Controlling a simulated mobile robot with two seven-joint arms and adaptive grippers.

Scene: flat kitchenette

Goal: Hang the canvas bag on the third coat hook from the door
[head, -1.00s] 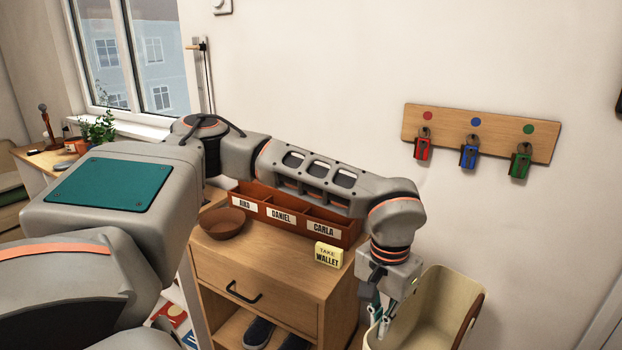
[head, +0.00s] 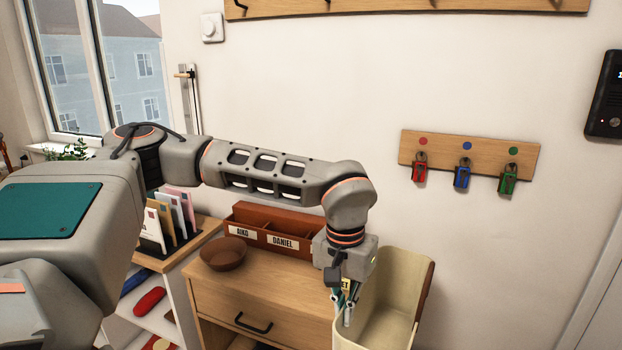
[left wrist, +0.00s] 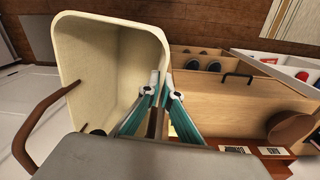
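The canvas bag (head: 398,283) is cream and open at the top, with a brown strap along its right side. It hangs in the air in front of the wall, right of the wooden cabinet. My left gripper (head: 347,311) is shut on its left rim. In the left wrist view, the fingers (left wrist: 163,93) straddle the edge of the bag (left wrist: 105,60), and a brown handle (left wrist: 38,120) sticks out at its far side. The coat rail (head: 400,9) crosses the top of the head view, with its hooks partly cut off. My right gripper is not in view.
A key board (head: 440,152) with red, blue and green tagged keys is on the wall right of the bag. A dark intercom (head: 605,95) is farther right. The cabinet (head: 240,290) carries a brown bowl (head: 223,254) and a named tray (head: 262,238).

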